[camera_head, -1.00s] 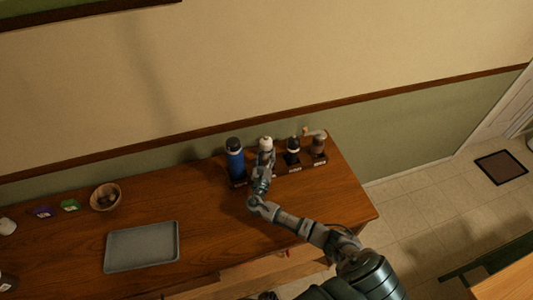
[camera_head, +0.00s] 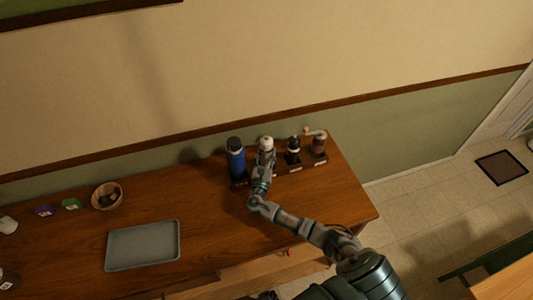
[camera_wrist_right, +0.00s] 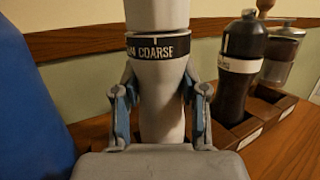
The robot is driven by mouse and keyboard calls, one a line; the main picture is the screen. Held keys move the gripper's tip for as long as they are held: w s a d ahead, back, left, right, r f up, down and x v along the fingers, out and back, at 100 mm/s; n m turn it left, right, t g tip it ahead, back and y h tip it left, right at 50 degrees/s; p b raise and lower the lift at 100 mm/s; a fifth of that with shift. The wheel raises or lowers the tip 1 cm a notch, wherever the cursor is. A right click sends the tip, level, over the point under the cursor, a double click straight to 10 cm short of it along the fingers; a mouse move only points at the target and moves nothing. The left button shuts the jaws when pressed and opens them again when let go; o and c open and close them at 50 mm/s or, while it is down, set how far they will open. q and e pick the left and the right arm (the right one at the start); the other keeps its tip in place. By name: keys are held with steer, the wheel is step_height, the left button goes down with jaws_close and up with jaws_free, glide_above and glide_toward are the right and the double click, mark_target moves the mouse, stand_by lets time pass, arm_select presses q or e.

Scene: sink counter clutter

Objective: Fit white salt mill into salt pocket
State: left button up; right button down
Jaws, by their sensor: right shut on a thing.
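The white salt mill (camera_head: 266,141) stands upright at the back of the counter, between the blue bottle and the black mill. In the right wrist view the white salt mill (camera_wrist_right: 161,95) has a black band with "COARSE" on it. My right gripper (camera_head: 264,158) is shut on its lower body, with a finger on each side (camera_wrist_right: 160,98). The dark wooden rack (camera_head: 280,171) with labelled pockets runs along under the mills. The mill's base and the pocket beneath it are hidden behind my gripper, so I cannot tell how deep it sits. My left gripper is not in view.
A blue bottle (camera_head: 236,160) stands close left of the mill. A black mill (camera_head: 293,146) and a brown crank grinder (camera_head: 318,143) stand in the rack to the right. A grey tray (camera_head: 143,246) and a wooden bowl (camera_head: 107,196) lie further left. The counter between is clear.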

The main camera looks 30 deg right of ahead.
mark_target(266, 147)
steer(key=shift+r, duration=0.1)
steer(key=shift+s+f+b, duration=0.1)
steer(key=shift+f+b, duration=1.05)
steer(key=shift+f, duration=0.7)
steer(key=c, duration=0.5)
jaws_free()
steer(key=shift+c, duration=0.2)
steer(key=shift+f, duration=0.1)
step_height(266, 147, up, 10)
steer(key=shift+r, duration=0.2)
